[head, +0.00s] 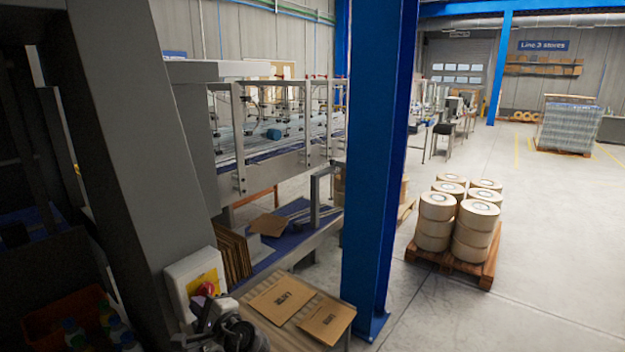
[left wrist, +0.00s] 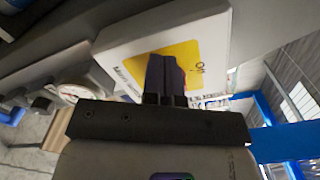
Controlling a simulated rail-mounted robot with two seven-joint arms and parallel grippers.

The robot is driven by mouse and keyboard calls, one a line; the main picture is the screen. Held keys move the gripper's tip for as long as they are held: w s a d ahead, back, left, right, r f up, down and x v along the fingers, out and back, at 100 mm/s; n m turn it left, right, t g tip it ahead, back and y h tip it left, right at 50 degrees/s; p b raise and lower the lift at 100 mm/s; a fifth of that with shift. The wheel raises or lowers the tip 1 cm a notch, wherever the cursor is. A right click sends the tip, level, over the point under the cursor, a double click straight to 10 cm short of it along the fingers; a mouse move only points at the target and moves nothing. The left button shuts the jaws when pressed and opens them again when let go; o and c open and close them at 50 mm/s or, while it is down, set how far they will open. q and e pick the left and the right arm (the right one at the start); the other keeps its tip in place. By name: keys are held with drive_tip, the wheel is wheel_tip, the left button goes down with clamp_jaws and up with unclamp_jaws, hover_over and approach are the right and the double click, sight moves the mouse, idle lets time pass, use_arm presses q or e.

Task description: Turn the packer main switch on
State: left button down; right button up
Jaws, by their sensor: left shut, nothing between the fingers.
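The packer main switch is a white box (head: 181,273) with a yellow plate (head: 203,281) and a red knob (head: 206,289), on the machine's grey frame at lower left in the head view. In the left wrist view the box (left wrist: 120,40) fills the upper middle, and its yellow plate (left wrist: 191,50) carries the word "ON" at its right. My left gripper (head: 212,304) is shut and empty, close in front of the knob. Its dark fingers (left wrist: 166,80) lie over the plate in the wrist view and hide the knob; I cannot tell whether they touch it. My right gripper is not in view.
A blue post (head: 375,150) stands right of the switch. Flat cartons (head: 280,297) lie on a table beside my left gripper, with upright cartons (head: 233,253) behind. A crate of bottles (head: 50,315) is at lower left. A pallet (head: 460,256) of rolls stands on the open floor.

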use_arm(q)
drive_tip(key=shift+w+d+b, duration=0.3)
drive_tip(key=shift+w+b, duration=0.1)
drive_tip(key=shift+b, duration=0.05)
idle(0.8)
drive_tip(key=shift+f, duration=0.1)
drive_tip(key=shift+w+d+r+p, duration=0.1)
drive_tip(key=shift+r+p, duration=0.45)
drive_tip(key=shift+p, duration=0.2)
idle(0.3)
drive_tip(key=shift+r, duration=0.15)
drive_tip(key=shift+w+d+r+p, duration=0.15)
drive_tip(key=shift+w+r+p, duration=0.1)
drive_tip(key=shift+p, duration=0.1)
drive_tip(key=shift+w+d+r, duration=0.1)
drive_tip(key=shift+w, duration=0.05)
idle(0.5)
